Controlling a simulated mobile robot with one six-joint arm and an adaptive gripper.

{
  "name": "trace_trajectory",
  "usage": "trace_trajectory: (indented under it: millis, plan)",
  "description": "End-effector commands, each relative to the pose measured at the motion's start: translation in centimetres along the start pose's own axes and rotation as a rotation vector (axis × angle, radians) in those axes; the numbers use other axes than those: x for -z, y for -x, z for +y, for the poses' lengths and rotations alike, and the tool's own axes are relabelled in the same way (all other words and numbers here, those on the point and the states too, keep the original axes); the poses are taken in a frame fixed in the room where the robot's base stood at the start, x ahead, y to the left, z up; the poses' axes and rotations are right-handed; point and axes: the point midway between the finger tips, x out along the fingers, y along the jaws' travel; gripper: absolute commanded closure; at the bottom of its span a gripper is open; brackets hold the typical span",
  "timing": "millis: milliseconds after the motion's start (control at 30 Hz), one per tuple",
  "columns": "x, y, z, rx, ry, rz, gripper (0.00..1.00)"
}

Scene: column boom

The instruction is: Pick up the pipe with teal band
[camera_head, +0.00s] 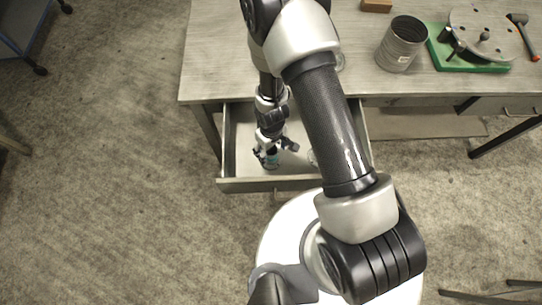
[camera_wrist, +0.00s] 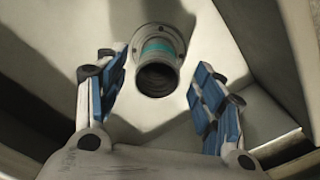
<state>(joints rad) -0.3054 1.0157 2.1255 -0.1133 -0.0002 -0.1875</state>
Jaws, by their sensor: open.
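The pipe with the teal band (camera_wrist: 158,55) stands upright in the open drawer, as the wrist view shows. It is a short metal pipe with a flange at its base and a dark open mouth. In the head view a bit of its teal (camera_head: 271,162) shows between my fingers. My gripper (camera_wrist: 158,98) is open, with its blue-padded fingers to the left and right of the pipe, apart from it. In the head view my gripper (camera_head: 275,154) is inside the drawer (camera_head: 235,183). Whether the fingertips reach down past the mouth is hard to tell.
Drawer walls stand close around my gripper. Another object (camera_head: 312,157), mostly hidden by my arm, lies in the drawer to the right. On the worktable (camera_head: 215,60) are a metal can (camera_head: 399,45), a green board (camera_head: 462,64) with a disc, a hammer (camera_head: 524,35) and a wooden block (camera_head: 377,5).

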Motion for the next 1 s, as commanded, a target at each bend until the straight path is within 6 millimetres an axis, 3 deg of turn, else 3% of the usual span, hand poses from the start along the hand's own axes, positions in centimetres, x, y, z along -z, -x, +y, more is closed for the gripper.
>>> trace_trajectory:
  millis: [433, 733, 1000]
  plan:
    - [0.4, -5.1, 0.2, 0.0, 0.001, -0.001, 0.38]
    - [0.4, -5.1, 0.2, 0.0, 0.001, 0.0, 0.38]
    - [0.4, -5.1, 0.2, 0.0, 0.001, 0.0, 0.56]
